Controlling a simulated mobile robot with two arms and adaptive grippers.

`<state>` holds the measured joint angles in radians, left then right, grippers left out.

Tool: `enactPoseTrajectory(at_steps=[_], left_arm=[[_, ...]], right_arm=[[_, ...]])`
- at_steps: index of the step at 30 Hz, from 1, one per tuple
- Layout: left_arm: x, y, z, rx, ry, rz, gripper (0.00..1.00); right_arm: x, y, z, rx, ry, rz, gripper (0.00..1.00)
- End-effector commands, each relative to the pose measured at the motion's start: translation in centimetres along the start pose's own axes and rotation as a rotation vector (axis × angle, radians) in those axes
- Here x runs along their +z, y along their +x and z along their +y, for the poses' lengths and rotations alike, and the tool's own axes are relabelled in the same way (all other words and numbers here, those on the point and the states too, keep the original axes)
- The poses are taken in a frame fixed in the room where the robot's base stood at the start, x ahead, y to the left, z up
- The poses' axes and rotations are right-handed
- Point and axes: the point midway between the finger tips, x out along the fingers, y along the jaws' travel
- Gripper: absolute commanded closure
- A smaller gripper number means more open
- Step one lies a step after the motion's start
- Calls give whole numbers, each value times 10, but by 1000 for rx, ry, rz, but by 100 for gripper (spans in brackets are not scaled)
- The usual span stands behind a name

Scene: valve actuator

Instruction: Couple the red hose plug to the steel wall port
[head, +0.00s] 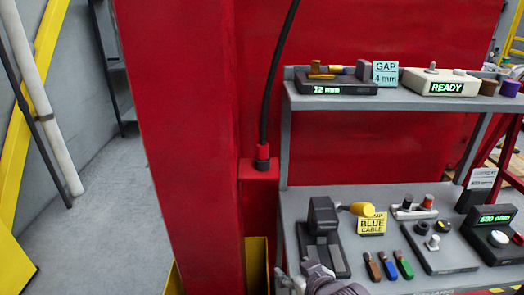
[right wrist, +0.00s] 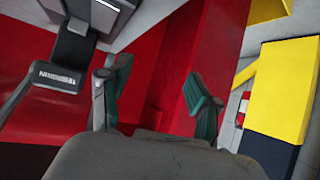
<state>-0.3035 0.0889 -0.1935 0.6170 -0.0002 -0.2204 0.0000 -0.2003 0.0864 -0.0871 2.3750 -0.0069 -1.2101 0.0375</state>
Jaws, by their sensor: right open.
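A black hose (head: 278,75) hangs down in front of the red wall in the head view. Its lower end has a dark collar (head: 262,152) and meets a red block beside the shelf; I cannot tell whether this end is the red hose plug. I cannot make out a steel wall port in either view. My right gripper (head: 322,280) is at the bottom edge of the head view, in front of the lower shelf. In the right wrist view its two fingers (right wrist: 158,82) stand wide apart with nothing between them. My left gripper is not in view.
A grey shelf unit (head: 300,100) holds several devices, signs and small tools. A dark clamp-like device (head: 322,225) and coloured small tools (head: 388,266) lie near my right gripper. A red column (head: 185,140) stands at left; the grey floor (head: 85,245) beyond is clear.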

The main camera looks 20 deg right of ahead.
Motion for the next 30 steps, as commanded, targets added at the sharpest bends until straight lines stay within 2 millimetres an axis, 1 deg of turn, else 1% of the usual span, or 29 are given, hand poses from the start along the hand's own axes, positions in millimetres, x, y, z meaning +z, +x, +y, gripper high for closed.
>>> enactPoseTrajectory(at_steps=[1,2,3,4,5,6,9,12,14,16,22,24,27,30], left_arm=[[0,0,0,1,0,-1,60],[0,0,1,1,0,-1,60],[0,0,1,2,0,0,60],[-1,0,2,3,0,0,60],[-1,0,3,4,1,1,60],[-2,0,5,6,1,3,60],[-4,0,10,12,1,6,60],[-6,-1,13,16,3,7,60],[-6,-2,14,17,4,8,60],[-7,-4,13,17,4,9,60],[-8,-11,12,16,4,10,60],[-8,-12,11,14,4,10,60],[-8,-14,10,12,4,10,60],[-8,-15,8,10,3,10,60]], right_arm=[[-32,2,3,6,8,85,38],[-49,2,5,9,13,133,38],[-72,2,7,13,19,198,38],[-89,0,9,15,23,246,38],[-105,-2,10,18,27,293,38],[-127,-6,13,20,32,355,38],[-175,-18,17,25,45,496,38],[-205,-27,20,27,52,583,38],[-214,-26,21,28,54,606,38],[-223,-20,22,28,55,615,38],[-246,13,23,28,55,613,38],[-252,23,23,28,54,611,38],[-259,34,24,28,54,612,38],[-262,39,24,28,54,612,38]])
